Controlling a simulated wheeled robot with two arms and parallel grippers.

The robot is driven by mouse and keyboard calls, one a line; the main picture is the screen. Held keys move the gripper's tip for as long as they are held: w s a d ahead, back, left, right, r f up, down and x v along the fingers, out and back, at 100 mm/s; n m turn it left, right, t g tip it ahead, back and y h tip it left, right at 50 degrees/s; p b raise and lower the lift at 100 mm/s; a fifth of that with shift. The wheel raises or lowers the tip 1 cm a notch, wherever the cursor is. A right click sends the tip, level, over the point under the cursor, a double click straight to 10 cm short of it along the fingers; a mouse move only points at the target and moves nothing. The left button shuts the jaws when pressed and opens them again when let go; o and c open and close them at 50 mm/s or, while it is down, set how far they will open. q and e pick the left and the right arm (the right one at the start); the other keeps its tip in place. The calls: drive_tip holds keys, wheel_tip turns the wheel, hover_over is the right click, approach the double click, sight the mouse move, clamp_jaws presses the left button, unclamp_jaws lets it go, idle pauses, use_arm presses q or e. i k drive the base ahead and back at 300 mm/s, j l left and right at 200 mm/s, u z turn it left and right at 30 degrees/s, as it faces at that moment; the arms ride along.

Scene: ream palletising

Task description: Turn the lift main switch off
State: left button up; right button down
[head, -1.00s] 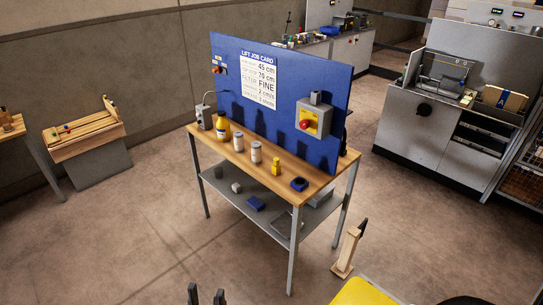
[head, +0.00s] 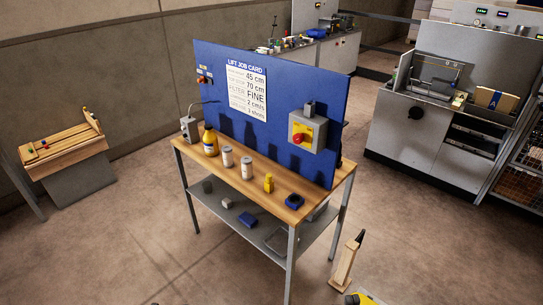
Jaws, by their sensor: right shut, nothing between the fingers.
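The lift main switch appears to be the red knob on a yellow plate (head: 301,137), on a grey box (head: 308,120) at the right of the blue board (head: 270,115). Its knob position is too small to read. A smaller red knob (head: 203,80) sits at the board's upper left. My right gripper (head: 352,298) barely shows at the bottom edge, right of centre, shut and empty. It is well in front of the board and apart from the switch. Most of it is cut off by the frame. My left gripper is out of view.
A wooden post (head: 345,262) stands on the floor beside the bench's right front leg. A grey machine (head: 440,125) stands behind at right. The floor at left front is clear.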

sight(298, 138)
drive_tip(key=i+j, duration=0.15)
drive_tip(key=j, duration=0.2)
drive_tip(key=i+j+u, duration=0.1)
drive_tip(key=j, duration=0.25)
drive_tip(key=i+j, duration=0.35)
drive_tip(key=j, duration=0.3)
drive_tip(key=u, duration=0.05)
